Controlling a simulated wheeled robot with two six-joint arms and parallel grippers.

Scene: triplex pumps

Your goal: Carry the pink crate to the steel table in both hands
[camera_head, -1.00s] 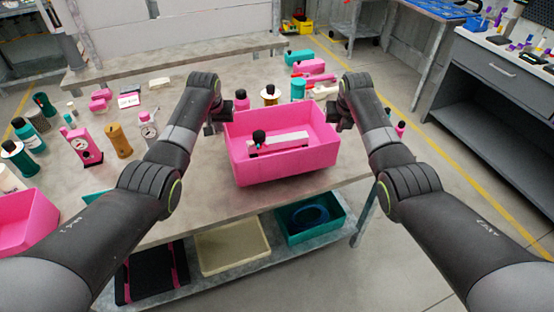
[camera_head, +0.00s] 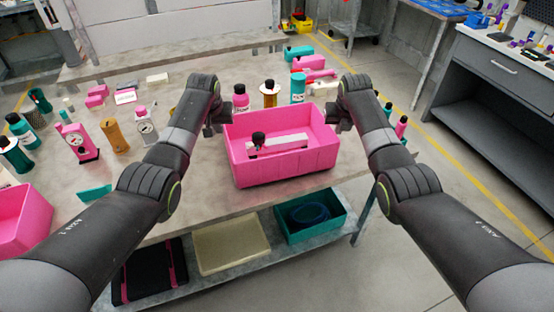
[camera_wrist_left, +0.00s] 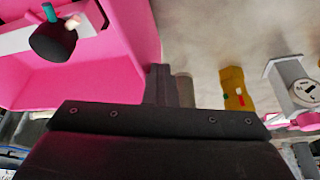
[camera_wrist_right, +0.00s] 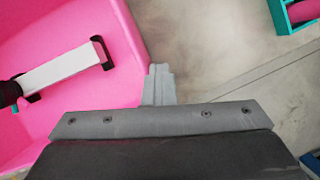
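The pink crate (camera_head: 285,168) is level between my two grippers over the near edge of the work table (camera_head: 200,208). It holds a white bar-shaped part (camera_head: 280,144) with a black round knob (camera_head: 258,138). My left gripper (camera_head: 217,125) is shut on the crate's left wall; its fingers meet the wall in the left wrist view (camera_wrist_left: 165,85). My right gripper (camera_head: 336,120) is shut on the right wall, also in the right wrist view (camera_wrist_right: 158,85). The crate's underside is hidden. I cannot tell for sure which surface is the steel table.
Bottles, gauges and pink parts crowd the work table, with a teal bottle (camera_head: 298,87) just behind the crate. Another pink crate (camera_head: 22,220) is at the left. Trays lie on the lower shelf, including a teal bin (camera_head: 335,222). A grey cabinet (camera_head: 490,85) stands right, beyond clear floor.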

